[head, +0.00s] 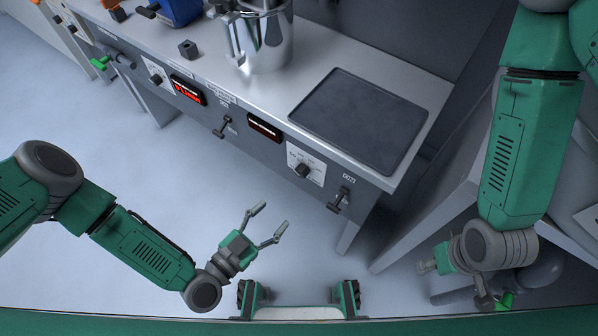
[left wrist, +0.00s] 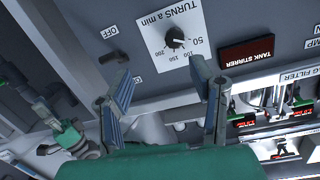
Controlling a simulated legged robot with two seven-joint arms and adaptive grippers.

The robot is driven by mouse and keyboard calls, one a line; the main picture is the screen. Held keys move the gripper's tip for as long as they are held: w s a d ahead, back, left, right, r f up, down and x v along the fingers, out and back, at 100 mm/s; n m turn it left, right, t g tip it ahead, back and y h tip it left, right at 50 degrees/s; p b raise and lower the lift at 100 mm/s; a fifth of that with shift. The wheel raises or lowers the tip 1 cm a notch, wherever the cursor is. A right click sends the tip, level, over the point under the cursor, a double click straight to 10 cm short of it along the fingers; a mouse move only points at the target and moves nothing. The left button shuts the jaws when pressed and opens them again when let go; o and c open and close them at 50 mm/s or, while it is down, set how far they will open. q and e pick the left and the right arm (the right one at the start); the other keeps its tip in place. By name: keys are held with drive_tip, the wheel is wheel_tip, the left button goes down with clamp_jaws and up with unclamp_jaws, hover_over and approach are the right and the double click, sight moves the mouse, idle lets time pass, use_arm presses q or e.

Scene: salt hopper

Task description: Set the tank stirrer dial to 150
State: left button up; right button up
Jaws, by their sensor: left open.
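The tank stirrer dial (head: 303,171) is a small black knob on a white scale plate, on the bench's front panel right of a dark display (head: 264,127). In the left wrist view, upside down, the knob (left wrist: 175,38) sits on a plate marked "TURNS a min" with 50, 100, 150 and 200. Its pointer seems to face the 50 side. The "TANK STIRRER" display (left wrist: 247,52) is beside it. My left gripper (head: 273,216) is open and empty, apart from the dial, below and left of it. My right gripper (head: 445,262) hangs at the lower right; its fingers are unclear.
A lever switch (head: 341,200) is right of the dial, another (head: 222,127) between the displays. A second dial (head: 156,78) sits further left. A steel pot (head: 260,40) and dark tray (head: 358,118) stand on the bench. The floor before the panel is clear.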

sight(299, 175)
use_arm(q)
drive_tip(key=shift+m+t, duration=0.3)
drive_tip(key=shift+t, duration=0.6)
drive_tip(key=x, duration=0.4)
drive_tip(key=b+x, duration=0.1)
drive_tip(key=x, duration=0.3)
drive_tip(key=a+b+x, duration=0.1)
drive_tip(key=x, duration=0.3)
drive_tip(key=shift+w+d, duration=0.1)
drive_tip(key=shift+w, duration=0.55)
drive_tip(key=shift+w+d+b, duration=0.3)
drive_tip(key=shift+w+d, duration=0.05)
drive_tip(key=shift+w, duration=0.05)
drive_tip(key=c, duration=1.1)
